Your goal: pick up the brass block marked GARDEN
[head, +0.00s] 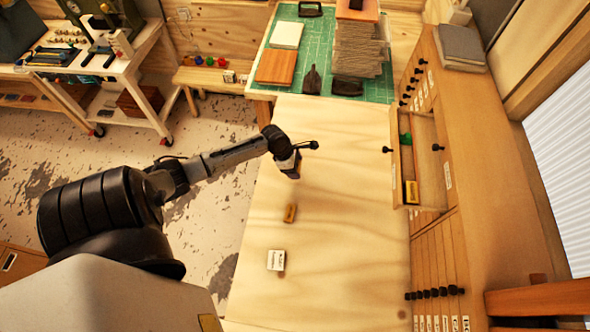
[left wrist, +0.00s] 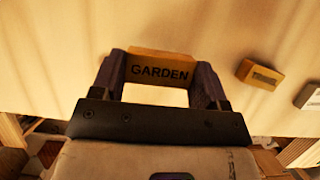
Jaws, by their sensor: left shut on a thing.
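The brass block marked GARDEN (left wrist: 160,68) is between the two fingers of my left gripper (left wrist: 160,90) in the left wrist view, with its lettering readable. The gripper is shut on it. In the head view my left gripper (head: 292,168) is over the pale wooden table (head: 345,230), and the block is mostly hidden by the fingers there. I cannot tell for sure whether the block is clear of the table top. My right gripper is in neither view.
A second brass block (head: 290,212) and a white labelled block (head: 276,260) lie on the table nearer me. An open drawer (head: 428,165) on the right holds a yellow block (head: 411,192) and a green thing. A green mat (head: 308,62) with stacked boards lies at the far end.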

